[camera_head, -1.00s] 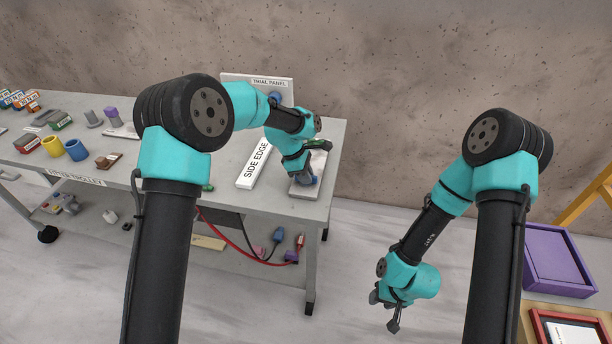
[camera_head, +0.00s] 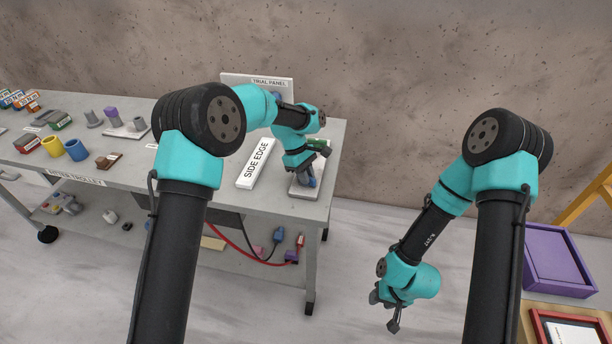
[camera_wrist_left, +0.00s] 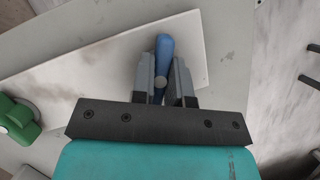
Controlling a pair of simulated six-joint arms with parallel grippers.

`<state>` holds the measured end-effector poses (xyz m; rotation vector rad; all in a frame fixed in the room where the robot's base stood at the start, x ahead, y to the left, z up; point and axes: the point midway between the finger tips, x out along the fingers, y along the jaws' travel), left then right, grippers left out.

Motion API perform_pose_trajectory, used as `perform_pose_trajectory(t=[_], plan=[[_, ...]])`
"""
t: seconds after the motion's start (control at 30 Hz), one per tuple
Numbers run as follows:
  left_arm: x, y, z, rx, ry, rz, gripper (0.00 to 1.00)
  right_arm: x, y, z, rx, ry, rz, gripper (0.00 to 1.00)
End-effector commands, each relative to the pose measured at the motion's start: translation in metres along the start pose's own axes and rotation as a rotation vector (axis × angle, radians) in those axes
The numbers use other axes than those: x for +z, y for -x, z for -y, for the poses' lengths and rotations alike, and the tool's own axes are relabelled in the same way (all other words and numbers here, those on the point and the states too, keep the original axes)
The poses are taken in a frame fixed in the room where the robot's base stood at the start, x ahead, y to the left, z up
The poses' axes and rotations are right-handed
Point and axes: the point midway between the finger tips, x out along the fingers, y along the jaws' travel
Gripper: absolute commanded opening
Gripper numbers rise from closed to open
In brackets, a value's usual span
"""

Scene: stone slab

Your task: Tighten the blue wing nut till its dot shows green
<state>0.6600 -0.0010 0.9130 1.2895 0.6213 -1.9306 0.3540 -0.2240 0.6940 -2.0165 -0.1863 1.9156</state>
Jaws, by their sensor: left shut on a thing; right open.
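The blue wing nut (camera_head: 312,182) is on a pale plate (camera_head: 320,162) at the right end of the trolley top. My left gripper (camera_head: 304,180) points down at it. In the left wrist view, the fingers of my left gripper (camera_wrist_left: 166,84) are shut on the blue wing nut (camera_wrist_left: 165,52), one on each side, with its blue wing reaching past the tips. A small grey round spot shows between the fingers; I see no green on it. My right gripper (camera_head: 390,312) is open and empty, low over the floor, away from the trolley.
A green knob-like part (camera_wrist_left: 18,122) is on the same plate, left in the wrist view. A "SIDE EDGE" block (camera_head: 254,164) lies left of the plate, and a "TRIAL PANEL" board (camera_head: 232,78) stands behind. A purple tray (camera_head: 556,262) is at the far right.

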Motion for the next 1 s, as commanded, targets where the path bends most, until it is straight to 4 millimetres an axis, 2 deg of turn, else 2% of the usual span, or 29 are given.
perform_pose_trajectory(t=[0.4,0.93,0.97,1.0], plan=[[0.0001,0.0002,-0.0004,-0.096,-0.234,-0.001,0.00,0.0000,0.0000,0.0000,0.000,0.000,0.000,0.43],[-0.0001,0.0005,0.0000,-0.112,-0.271,-0.001,0.00,0.0000,0.0000,0.0000,0.000,0.000,0.000,0.43],[-0.0001,0.0005,0.0000,-0.112,-0.271,-0.001,0.16,0.0000,0.0000,0.0000,0.000,0.000,0.000,0.43],[-0.0001,0.0005,0.0000,-0.112,-0.271,-0.001,0.20,0.0000,0.0000,0.0000,0.000,0.000,0.000,0.43]])
